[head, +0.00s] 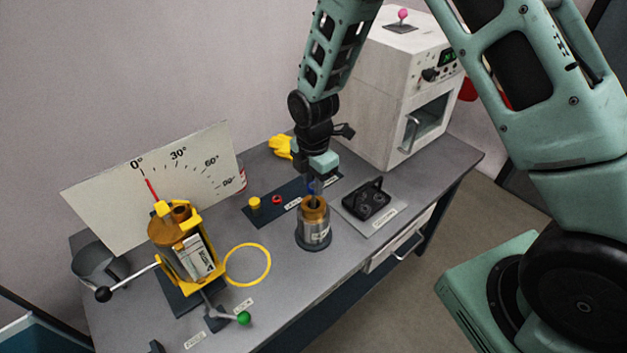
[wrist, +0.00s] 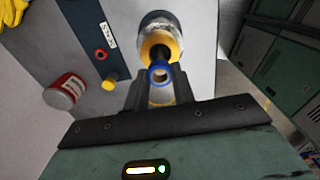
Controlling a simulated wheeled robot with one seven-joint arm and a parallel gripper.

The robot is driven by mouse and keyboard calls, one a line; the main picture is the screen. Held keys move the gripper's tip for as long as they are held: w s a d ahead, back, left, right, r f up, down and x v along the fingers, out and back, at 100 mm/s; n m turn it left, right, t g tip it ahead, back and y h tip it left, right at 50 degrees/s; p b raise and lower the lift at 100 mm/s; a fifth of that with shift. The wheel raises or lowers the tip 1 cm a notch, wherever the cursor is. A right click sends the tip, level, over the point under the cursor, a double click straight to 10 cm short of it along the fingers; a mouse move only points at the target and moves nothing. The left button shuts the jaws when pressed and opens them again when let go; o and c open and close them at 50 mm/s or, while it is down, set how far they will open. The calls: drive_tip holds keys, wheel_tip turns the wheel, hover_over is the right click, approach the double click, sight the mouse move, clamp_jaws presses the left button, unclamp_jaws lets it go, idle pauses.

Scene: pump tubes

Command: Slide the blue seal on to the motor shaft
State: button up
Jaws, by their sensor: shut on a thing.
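The blue seal (wrist: 151,74) is a small ring held between the fingertips of my gripper (wrist: 161,80) in the wrist view. My gripper (head: 314,178) is shut on it and sits directly above the motor in the head view, where the seal is a small blue patch. The motor (head: 315,233) stands upright, a silver cylinder with a brass-coloured top, on a dark round base. In the wrist view the motor (wrist: 155,18) lies just beyond the seal. Its dark shaft (wrist: 160,53) rises from the brass top, close to the ring. I cannot tell whether the ring is around the shaft tip.
A dark strip (head: 262,217) with a yellow part (head: 254,203) and a red ring (head: 277,199) lies left of the motor. A black holder (head: 367,200) stands right. The yellow-framed pump (head: 186,250) and a yellow loop (head: 247,282) are farther left. A white cabinet (head: 385,95) stands behind.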

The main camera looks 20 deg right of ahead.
drive_tip(key=shift+f+b, duration=0.95)
drive_tip(key=shift+f, duration=0.45)
drive_tip(key=o, duration=1.1)
drive_tip(key=shift+c, duration=0.2)
drive_tip(key=shift+r, duration=0.1)
wheel_tip(320, 180, up, 17)
drive_tip(key=b, duration=0.3)
drive_tip(key=shift+r, duration=0.15)
drive_tip(key=s+a+m, duration=0.3)
drive_tip(key=s+m, duration=0.4)
drive_tip(key=s, duration=0.6)
drive_tip(key=s+a+m, duration=0.3)
drive_tip(key=s+m, duration=0.3)
drive_tip(key=s, duration=0.7)
drive_tip(key=shift+s+a+m+y, duration=0.15)
drive_tip(key=shift+s+m+y, duration=0.15)
drive_tip(key=shift+s+m, duration=0.1)
